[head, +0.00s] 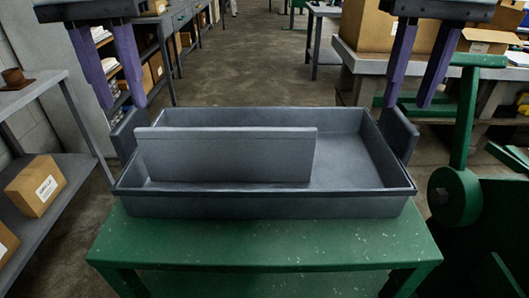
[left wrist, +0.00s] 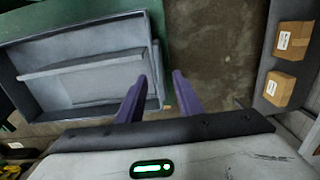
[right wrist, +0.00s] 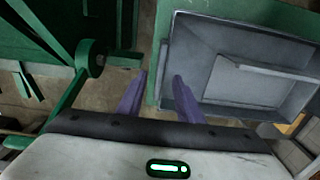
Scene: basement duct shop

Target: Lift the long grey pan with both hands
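The long grey pan (head: 350,160) lies level on a green table (head: 250,240), with a flat grey handle plate at each short end. A grey upright panel (head: 225,155) stands lengthwise inside it. My left gripper (head: 120,106) is open and empty above the left handle (head: 127,135). My right gripper (head: 408,106) is open and empty above the right handle (head: 399,134). The fingers appear apart from the pan. The wrist views show the pan's ends close to the fingers, in the left wrist view (left wrist: 75,108) and right wrist view (right wrist: 210,60).
Green machinery (head: 455,190) stands close on the right. A shelf with cardboard boxes (head: 35,186) is at the left. A grey bench with a large box (head: 367,27) is behind on the right. The floor aisle (head: 250,60) beyond the table is clear.

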